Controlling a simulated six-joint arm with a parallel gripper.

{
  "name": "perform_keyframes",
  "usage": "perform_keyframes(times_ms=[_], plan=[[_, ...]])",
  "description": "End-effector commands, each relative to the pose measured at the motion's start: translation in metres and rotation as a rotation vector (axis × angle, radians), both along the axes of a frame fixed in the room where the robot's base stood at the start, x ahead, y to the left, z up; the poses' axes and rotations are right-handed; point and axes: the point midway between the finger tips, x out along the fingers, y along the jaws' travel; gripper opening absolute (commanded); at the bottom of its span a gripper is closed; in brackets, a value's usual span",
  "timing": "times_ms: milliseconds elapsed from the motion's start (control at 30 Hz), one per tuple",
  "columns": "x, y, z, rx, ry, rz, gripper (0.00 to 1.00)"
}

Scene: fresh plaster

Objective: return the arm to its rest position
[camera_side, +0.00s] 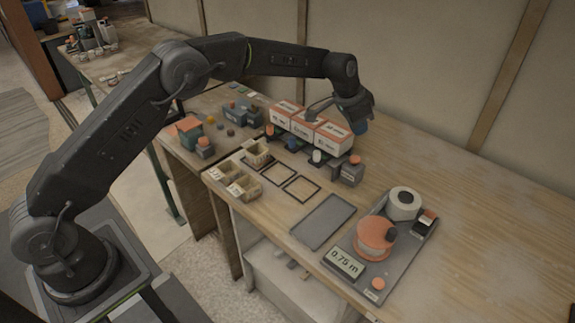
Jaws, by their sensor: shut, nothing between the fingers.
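My arm reaches from its base at the lower left over the wooden workbench (462,217). My gripper (359,127) is at the far end of the arm, pointing down, near the right end of a row of white and orange boxes (311,127). It is shut, and I see nothing held in it. The fingertips are small and dark, and I cannot tell their exact height above the bench.
A grey tray (341,262) at the front holds an orange spool (375,236), a white roll (403,204) and a display reading 0.75 m (343,263). A flat grey plate (322,221), black square outlines and small wooden bins (244,186) lie left of it. The bench's right side is clear.

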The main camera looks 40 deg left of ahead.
Motion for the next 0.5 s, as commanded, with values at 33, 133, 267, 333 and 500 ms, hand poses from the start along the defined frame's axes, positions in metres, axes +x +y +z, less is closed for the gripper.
perform_keyframes(times_ms=[33, 133, 267, 333, 500], plan=[[-0.004, 0.003, 0.013, -0.001, -0.007, 0.009, 0.0], [-0.021, 0.012, 0.044, -0.001, -0.013, 0.04, 0.0], [-0.059, 0.028, 0.092, -0.002, -0.022, 0.098, 0.0], [-0.083, 0.036, 0.114, -0.002, -0.025, 0.129, 0.0], [-0.15, 0.056, 0.156, -0.004, -0.036, 0.209, 0.0]])
